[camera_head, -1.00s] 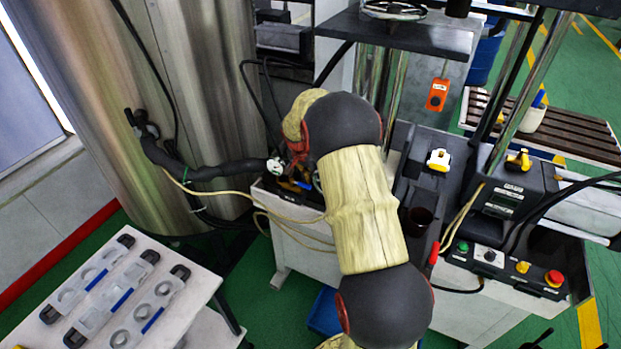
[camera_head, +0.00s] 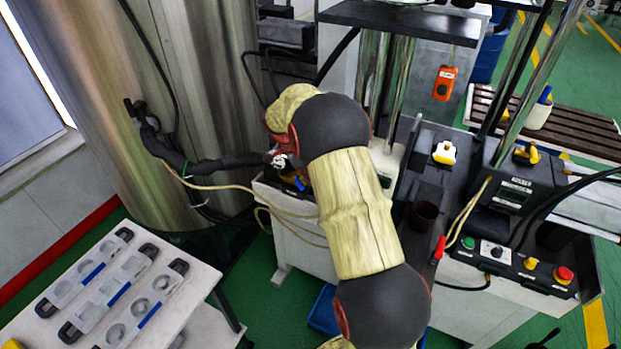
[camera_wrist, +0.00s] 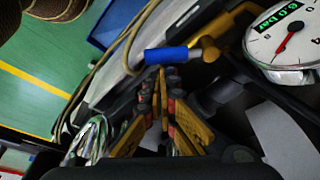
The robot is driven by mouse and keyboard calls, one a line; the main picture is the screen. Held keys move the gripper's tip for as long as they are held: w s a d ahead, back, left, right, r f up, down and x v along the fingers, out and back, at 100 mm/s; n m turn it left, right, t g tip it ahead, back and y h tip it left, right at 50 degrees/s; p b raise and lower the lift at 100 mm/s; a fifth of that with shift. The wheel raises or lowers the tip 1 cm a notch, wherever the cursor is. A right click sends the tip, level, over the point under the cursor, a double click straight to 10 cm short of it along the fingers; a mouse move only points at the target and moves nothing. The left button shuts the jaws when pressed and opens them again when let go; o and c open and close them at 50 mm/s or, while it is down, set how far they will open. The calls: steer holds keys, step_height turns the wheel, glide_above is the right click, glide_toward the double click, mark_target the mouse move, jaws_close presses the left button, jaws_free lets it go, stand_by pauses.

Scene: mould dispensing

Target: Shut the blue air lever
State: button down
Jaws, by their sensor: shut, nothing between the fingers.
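The blue air lever (camera_wrist: 167,54) shows in the wrist view as a short blue sleeve on a yellowish brass fitting. It lies roughly level in that picture. My gripper (camera_wrist: 165,78) is shut and empty, with its fingertips just below the blue sleeve. I cannot tell whether they touch it. In the head view a small blue spot, likely the lever (camera_head: 299,184), shows beside my arm. My arm hides most of the fitting and my gripper there.
A round pressure gauge (camera_wrist: 288,38) with a red needle sits right of the lever. A black hose (camera_head: 225,163) runs in from the steel tank (camera_head: 210,80). A control box (camera_head: 510,265) with buttons stands at the right. A white table (camera_head: 175,325) with moulds is at the lower left.

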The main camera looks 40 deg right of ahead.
mark_target(297, 183)
steer(key=a+m, duration=0.1)
steer(key=m, duration=0.1)
steer(key=a+m+g, duration=0.1)
steer(key=shift+w+a+m+y, duration=0.1)
steer(key=shift+a+m+y, duration=0.05)
steer(key=shift+m+y, duration=0.2)
steer(key=a+m, duration=0.1)
steer(key=m+p, duration=0.1)
steer(key=m, duration=0.1)
steer(key=shift+w+a+g+y, duration=0.35)
steer(key=shift+g, duration=0.05)
steer(key=shift+w+a+p, duration=0.45)
steer(key=shift+a+p, duration=0.2)
steer(key=shift+p, duration=0.05)
